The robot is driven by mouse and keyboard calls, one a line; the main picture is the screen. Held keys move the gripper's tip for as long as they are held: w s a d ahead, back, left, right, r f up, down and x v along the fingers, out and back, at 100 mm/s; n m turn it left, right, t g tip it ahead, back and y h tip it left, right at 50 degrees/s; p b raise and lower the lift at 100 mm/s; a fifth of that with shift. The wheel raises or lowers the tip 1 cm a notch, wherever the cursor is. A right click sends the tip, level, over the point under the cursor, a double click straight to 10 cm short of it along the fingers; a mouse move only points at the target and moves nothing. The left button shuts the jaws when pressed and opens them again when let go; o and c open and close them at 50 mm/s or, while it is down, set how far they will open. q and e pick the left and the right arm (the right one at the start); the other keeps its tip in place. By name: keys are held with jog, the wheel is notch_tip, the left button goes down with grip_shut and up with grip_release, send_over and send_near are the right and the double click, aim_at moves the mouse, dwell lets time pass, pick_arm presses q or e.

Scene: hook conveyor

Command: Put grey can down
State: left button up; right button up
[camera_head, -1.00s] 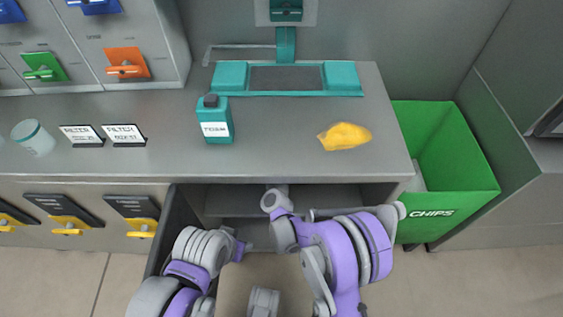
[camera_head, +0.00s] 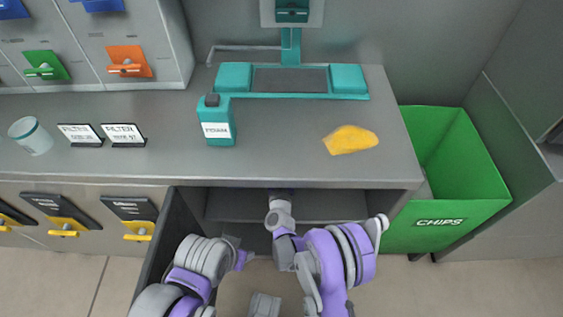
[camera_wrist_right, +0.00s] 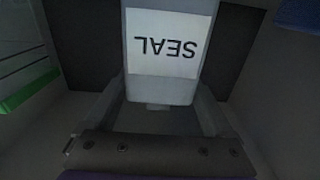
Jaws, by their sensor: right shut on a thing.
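The grey can (camera_wrist_right: 160,85), with a white label reading SEAL upside down, fills the middle of the right wrist view. My right gripper (camera_wrist_right: 163,108) is shut on it, one finger on each side. In the head view my right arm reaches into the open shelf space (camera_head: 235,207) under the counter. The can and the right fingertips are hidden there by the counter and arm. My left gripper (camera_head: 243,259) is low in front of the cabinet, away from the can; its jaws are too small to read.
An open cabinet door (camera_head: 168,240) stands left of the shelf. A green CHIPS bin (camera_head: 440,210) is at right.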

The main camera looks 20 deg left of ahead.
jog(key=o, duration=1.5)
jog(key=shift+f, duration=0.1)
jog(key=shift+r, duration=0.3)
jog(key=v, duration=1.2)
